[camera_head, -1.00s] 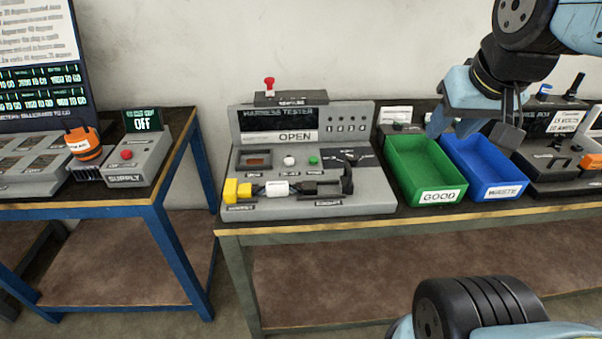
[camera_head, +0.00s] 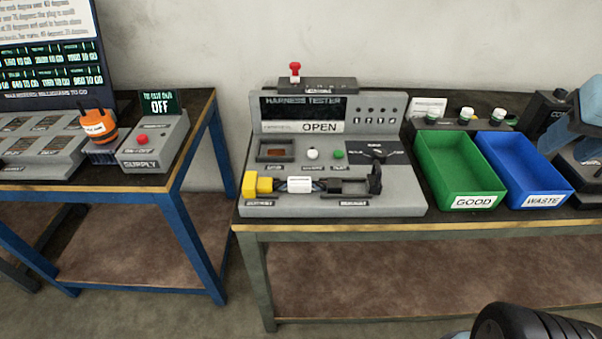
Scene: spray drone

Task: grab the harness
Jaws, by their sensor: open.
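The harness (camera_head: 300,186) lies across the front of the grey harness tester (camera_head: 400,205). It has a white sleeve in its middle and dark wires. Its left end is at a yellow block (camera_head: 257,184) and its right end at a black connector (camera_head: 345,187) beside an upright black clamp lever (camera_head: 375,178). The tester's display reads OPEN.
A green GOOD bin (camera_head: 473,202) and a blue WASTE bin (camera_head: 543,200) stand right of the tester. A supply box (camera_head: 150,155) reading OFF and an orange device (camera_head: 99,128) are on the blue-framed bench at left. A gap separates the benches.

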